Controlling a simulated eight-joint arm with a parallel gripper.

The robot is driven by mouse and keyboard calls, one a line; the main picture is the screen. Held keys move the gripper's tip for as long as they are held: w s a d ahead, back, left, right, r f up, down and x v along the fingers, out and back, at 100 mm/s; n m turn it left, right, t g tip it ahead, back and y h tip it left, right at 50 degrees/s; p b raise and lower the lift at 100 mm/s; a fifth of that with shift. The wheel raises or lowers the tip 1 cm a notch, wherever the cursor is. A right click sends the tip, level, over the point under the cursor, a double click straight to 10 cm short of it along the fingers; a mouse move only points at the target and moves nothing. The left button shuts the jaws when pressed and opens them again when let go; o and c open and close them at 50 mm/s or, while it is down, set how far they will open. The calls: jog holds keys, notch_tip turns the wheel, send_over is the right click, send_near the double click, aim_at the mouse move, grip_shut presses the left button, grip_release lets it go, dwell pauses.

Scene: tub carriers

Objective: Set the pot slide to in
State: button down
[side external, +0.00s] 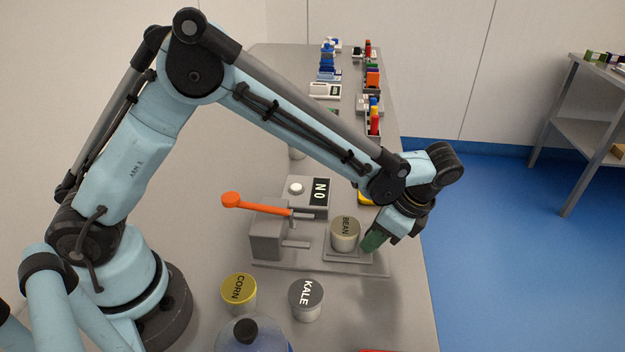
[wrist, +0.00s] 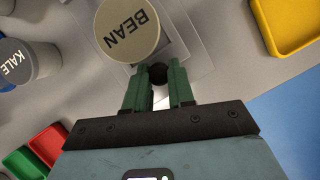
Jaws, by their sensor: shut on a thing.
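The pot slide (side external: 350,257) is a small grey tray on a grey base plate, standing apart from the grey block (side external: 268,232) with the orange lever (side external: 255,206). A BEAN tub (side external: 345,235) stands upright on the tray; its tan lid also shows in the wrist view (wrist: 127,29). My gripper (side external: 374,240) is at the tray's right side, low over the base plate. In the wrist view, its green fingers (wrist: 158,76) are shut on a dark round knob (wrist: 158,73) beside the tub. The knob is hidden in the side view.
A grey box with a white button and a display reading NO (side external: 319,191) stands behind. CORN (side external: 239,292) and KALE (side external: 306,298) tubs stand in front. A yellow tray (wrist: 290,25) is close to my gripper. Several coloured items line the far table.

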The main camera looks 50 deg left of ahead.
aim_at(339, 227)
jog(key=s+a, duration=0.5)
jog(key=shift+s+a, duration=0.15)
jog(key=c, duration=1.3)
grip_release()
jog(key=shift+d+r, duration=0.3)
jog(key=shift+r, duration=0.25)
jog(key=v, duration=1.1)
jog(key=shift+w, duration=0.2)
